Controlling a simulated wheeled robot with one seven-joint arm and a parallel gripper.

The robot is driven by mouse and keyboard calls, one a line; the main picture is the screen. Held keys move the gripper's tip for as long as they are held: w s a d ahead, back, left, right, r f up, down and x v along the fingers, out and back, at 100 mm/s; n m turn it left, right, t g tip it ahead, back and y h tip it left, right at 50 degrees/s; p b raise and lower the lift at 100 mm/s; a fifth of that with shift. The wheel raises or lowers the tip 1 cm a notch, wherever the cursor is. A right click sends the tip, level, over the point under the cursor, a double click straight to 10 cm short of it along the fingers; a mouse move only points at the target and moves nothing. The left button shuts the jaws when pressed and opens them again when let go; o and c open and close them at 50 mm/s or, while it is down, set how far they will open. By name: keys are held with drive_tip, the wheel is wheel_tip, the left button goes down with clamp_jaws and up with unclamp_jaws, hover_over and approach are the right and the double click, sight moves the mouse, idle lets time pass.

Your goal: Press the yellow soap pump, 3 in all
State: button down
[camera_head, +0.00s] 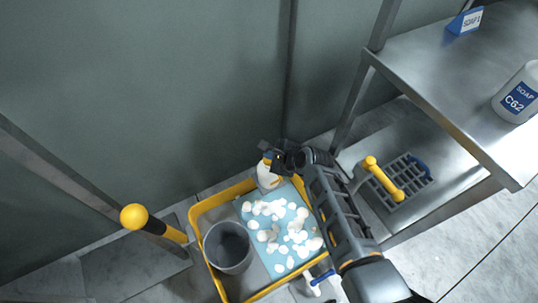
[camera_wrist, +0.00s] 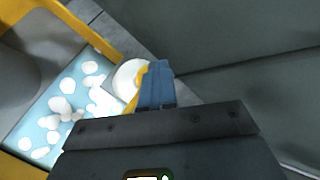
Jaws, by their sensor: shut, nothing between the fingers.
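A white soap bottle (camera_head: 268,177) with a yellow pump head (camera_head: 267,161) stands at the back corner of a yellow-rimmed tray (camera_head: 197,225). My gripper (camera_head: 270,151) is shut and empty, over the top of the bottle. In the wrist view the shut blue fingers (camera_wrist: 156,85) cover part of the bottle (camera_wrist: 128,76), and a yellow part of the pump (camera_wrist: 132,104) shows beside them. Whether the fingers touch the pump head is hidden.
A grey bucket (camera_head: 229,247) and a blue mat (camera_head: 262,257) with several white foam blobs are in the tray. A steel shelf (camera_head: 440,70) at right bears a SOAP C62 bottle (camera_head: 519,95). A yellow-balled post (camera_head: 134,217) stands at left.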

drive_tip(key=shift+s+f, duration=0.1)
drive_tip(key=shift+r+p, duration=1.3)
drive_tip(key=shift+r, duration=0.1)
wheel_tip(320, 180, up, 5)
drive_tip(key=p, duration=0.5)
idle(0.3)
